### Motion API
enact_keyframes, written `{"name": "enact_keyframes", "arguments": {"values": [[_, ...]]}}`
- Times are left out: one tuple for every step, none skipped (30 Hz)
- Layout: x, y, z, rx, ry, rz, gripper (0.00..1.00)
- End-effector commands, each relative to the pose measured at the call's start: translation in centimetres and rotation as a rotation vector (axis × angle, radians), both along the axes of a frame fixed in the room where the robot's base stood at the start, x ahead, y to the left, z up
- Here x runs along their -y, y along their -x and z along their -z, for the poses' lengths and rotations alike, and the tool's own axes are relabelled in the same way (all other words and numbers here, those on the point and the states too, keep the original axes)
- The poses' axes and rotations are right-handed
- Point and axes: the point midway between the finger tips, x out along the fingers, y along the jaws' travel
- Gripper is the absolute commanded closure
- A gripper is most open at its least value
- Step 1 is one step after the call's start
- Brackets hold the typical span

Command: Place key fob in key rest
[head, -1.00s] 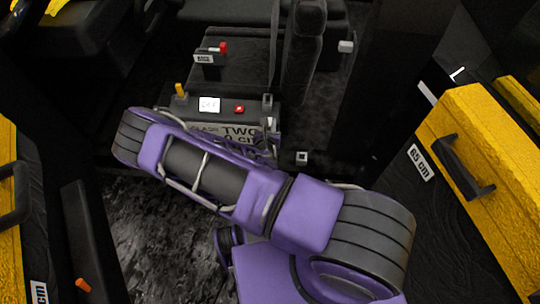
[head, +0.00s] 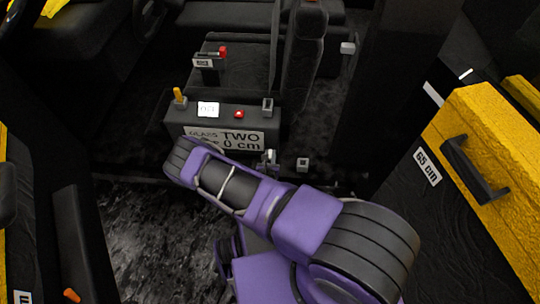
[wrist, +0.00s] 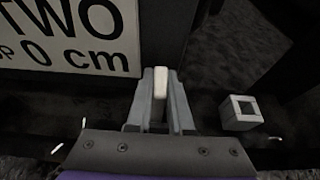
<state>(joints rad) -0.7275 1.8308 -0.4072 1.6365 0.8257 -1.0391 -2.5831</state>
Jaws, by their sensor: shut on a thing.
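My gripper (wrist: 161,90) is shut on a small pale, cream block, which looks like the key fob (wrist: 161,84). The fob stands between the two grey fingers, and its lower part is hidden by them. In the head view my gripper (head: 270,158) is small, just below the right end of the dark console. A small grey square holder with a dark opening, which looks like the key rest (wrist: 231,121), is to the right of the gripper, apart from it. It also shows in the head view (head: 302,169).
The dark console (head: 220,114) carries a yellow lever (head: 179,95), a white display (head: 208,109), a red button (head: 239,114) and a grey fitting (head: 267,105). A white sign (wrist: 65,35) is on its front. A yellow panel with a black handle (head: 475,170) stands at the right.

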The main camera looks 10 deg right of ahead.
Motion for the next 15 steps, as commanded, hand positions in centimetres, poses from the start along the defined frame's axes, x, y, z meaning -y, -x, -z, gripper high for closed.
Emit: {"name": "enact_keyframes", "arguments": {"values": [[0.0, -0.02, -0.07, 0.001, 0.0, 0.0, 1.0], [-0.01, -0.01, -0.08, 0.0, 0.0, 0.0, 1.0], [0.0, 0.0, -0.09, 0.0, 0.0, 0.0, 1.0], [0.0, 0.0, -0.09, 0.0, 0.0, 0.0, 1.0], [0.0, 0.0, -0.09, 0.0, 0.0, 0.0, 1.0], [0.0, 0.0, -0.03, 0.0, 0.0, 0.0, 1.0], [0.0, 0.01, 0.04, 0.0, 0.0, 0.0, 1.0], [0.0, 0.01, 0.14, 0.0, 0.0, 0.0, 1.0], [0.01, 0.01, 0.27, 0.0, 0.001, 0.0, 1.0], [0.02, 0.01, 0.26, -0.001, 0.0, 0.001, 0.77], [0.02, 0.02, 0.23, -0.001, 0.0, 0.001, 0.72], [0.02, 0.02, 0.23, -0.001, 0.0, 0.001, 0.65], [0.02, 0.02, 0.23, -0.001, 0.0, 0.001, 0.59], [0.02, 0.02, 0.23, -0.001, 0.0, 0.001, 0.54], [0.02, 0.02, 0.23, -0.001, 0.0, 0.001, 0.51]]}}
